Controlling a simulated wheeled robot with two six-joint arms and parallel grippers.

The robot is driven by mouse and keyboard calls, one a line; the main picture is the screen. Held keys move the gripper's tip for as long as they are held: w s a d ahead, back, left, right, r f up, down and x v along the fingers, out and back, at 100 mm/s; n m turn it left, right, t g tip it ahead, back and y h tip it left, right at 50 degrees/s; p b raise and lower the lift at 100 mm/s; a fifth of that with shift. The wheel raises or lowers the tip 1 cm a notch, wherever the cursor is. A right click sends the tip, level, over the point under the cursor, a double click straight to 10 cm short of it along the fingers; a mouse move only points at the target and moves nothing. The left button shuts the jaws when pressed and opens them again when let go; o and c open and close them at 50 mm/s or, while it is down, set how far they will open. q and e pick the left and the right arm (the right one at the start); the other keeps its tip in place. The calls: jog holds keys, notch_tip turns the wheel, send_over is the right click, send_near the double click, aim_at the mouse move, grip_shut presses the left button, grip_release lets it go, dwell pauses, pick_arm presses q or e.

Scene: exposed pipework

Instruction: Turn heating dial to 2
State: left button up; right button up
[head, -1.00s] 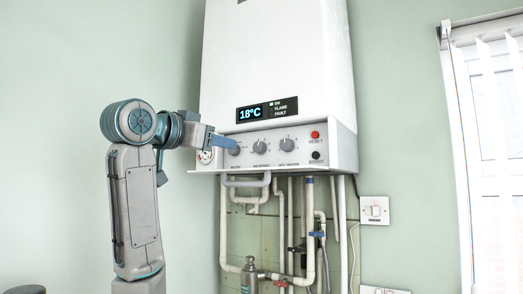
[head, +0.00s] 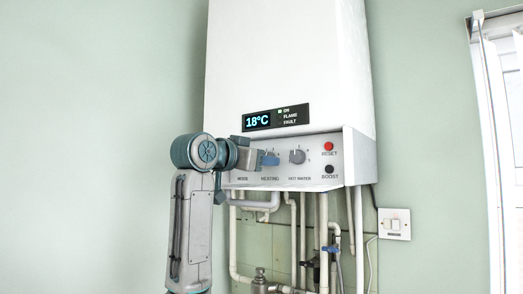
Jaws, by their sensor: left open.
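The white boiler's grey control panel (head: 313,172) has dials above the labels MODE, HEATING and HOT WATER. I cannot tell whether the fingers touch the dial. The mode dial is hidden behind my gripper and wrist. My right gripper is not in view.
Further right are a red reset button (head: 328,146) and a black boost button (head: 328,169). The display (head: 275,118) reads 18°C. Pipes (head: 303,230) run below, with a wall switch (head: 394,224) to the right.

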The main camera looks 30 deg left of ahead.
pick_arm(q)
jog(key=shift+w+r, duration=0.1)
jog(key=shift+d, duration=0.1)
jog(key=shift+c, duration=0.9)
jog(key=c, duration=0.8)
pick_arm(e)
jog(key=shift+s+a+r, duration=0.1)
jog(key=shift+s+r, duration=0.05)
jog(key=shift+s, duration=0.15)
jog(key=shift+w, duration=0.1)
